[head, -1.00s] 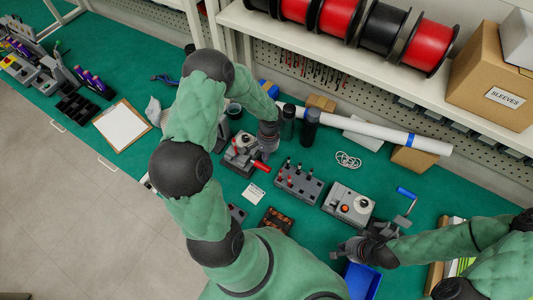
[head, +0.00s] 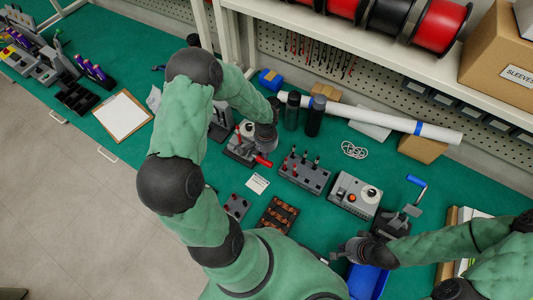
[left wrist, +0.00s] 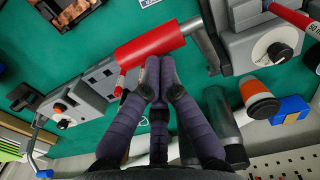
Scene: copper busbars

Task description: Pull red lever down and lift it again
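The red lever (head: 263,161) sticks out from its grey base unit (head: 241,150) on the green bench in the head view. In the left wrist view the red lever handle (left wrist: 150,45) lies across the picture, with its metal arm running right to the base. My left gripper (left wrist: 160,65) has its fingers together, with the tips right at the handle's lower edge in the picture. I cannot tell if they touch it. In the head view my left gripper (head: 264,150) is just above the handle, partly hidden. My right gripper (head: 345,250) is well away at the lower right; its finger opening is unclear.
A grey block with several pegs (head: 304,173) and a grey dial unit (head: 354,196) stand right of the lever. Dark cylinders (head: 314,116) and a white tube (head: 390,122) are behind. A white card (head: 257,183) lies in front. A blue bin (head: 367,281) sits near my right gripper.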

